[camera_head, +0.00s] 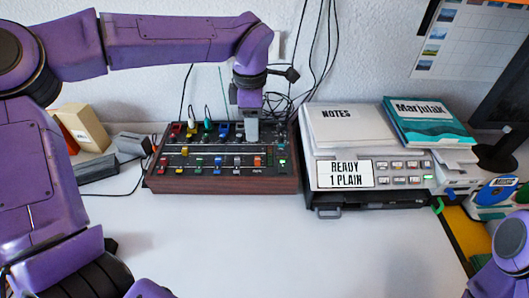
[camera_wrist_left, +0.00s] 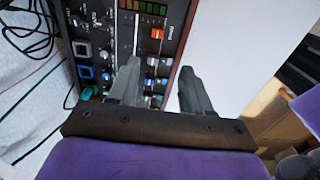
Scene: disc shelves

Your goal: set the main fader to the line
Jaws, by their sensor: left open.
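The mixer (camera_head: 225,184), a black panel in a brown wooden case, stands against the wall left of centre. Several coloured fader caps and knobs sit on it. An orange cap (camera_head: 257,161) near its right end looks like the main fader, but I cannot read its label. In the left wrist view an orange cap (camera_wrist_left: 157,33) shows beside a wooden edge. The line cannot be made out. My left gripper (camera_head: 251,138) points down over the mixer's back right part. In the wrist view its fingers (camera_wrist_left: 160,80) are apart, with nothing held. My right gripper is out of view.
Right of the mixer stands a grey device (camera_head: 395,172) with buttons, a notes box (camera_head: 345,125) and a teal book (camera_head: 430,120) on top. Cables hang behind. Small boxes (camera_head: 85,128) stand at left. The white table (camera_head: 270,245) in front is clear.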

